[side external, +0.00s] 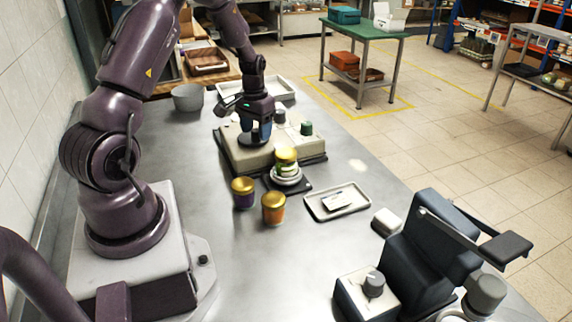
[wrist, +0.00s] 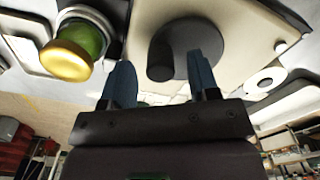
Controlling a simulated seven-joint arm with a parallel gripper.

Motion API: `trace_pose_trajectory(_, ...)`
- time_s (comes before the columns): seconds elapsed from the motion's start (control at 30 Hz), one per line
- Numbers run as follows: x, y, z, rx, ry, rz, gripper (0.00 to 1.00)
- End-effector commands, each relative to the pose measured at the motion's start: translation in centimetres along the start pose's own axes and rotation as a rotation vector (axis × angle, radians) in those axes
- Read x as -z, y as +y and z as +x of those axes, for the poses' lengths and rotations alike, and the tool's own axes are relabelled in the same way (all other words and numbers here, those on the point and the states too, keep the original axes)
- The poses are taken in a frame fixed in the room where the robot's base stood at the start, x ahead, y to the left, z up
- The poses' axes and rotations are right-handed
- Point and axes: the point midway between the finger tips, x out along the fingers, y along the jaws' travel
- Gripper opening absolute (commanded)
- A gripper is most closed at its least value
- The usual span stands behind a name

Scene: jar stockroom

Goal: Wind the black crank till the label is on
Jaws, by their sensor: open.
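The cream labelling machine (side external: 238,153) stands on a dark base on the steel bench. Its black crank (side external: 253,141) is a dark round piece on top, partly hidden by my gripper; it also shows in the wrist view (wrist: 164,60). My gripper (side external: 257,133) points down over the crank. In the wrist view its blue fingers (wrist: 162,80) are apart, with the crank between or just beyond them; I cannot tell whether they touch it. A green jar with a gold lid (side external: 286,157) stands upright at the machine's front; it also shows in the wrist view (wrist: 70,58). Whether it bears a label is unclear.
A purple jar (side external: 243,193) and an orange jar (side external: 273,208), both gold-lidded, stand in front. A grey bowl (side external: 188,97) is behind. A dark device (side external: 425,255) fills the front right.

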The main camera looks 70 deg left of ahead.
Motion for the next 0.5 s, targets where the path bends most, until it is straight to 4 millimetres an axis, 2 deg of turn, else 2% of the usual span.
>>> trace_pose_trajectory(0.5, 0.1, 0.0, -5.3, 0.001, 0.003, 0.001, 0.55)
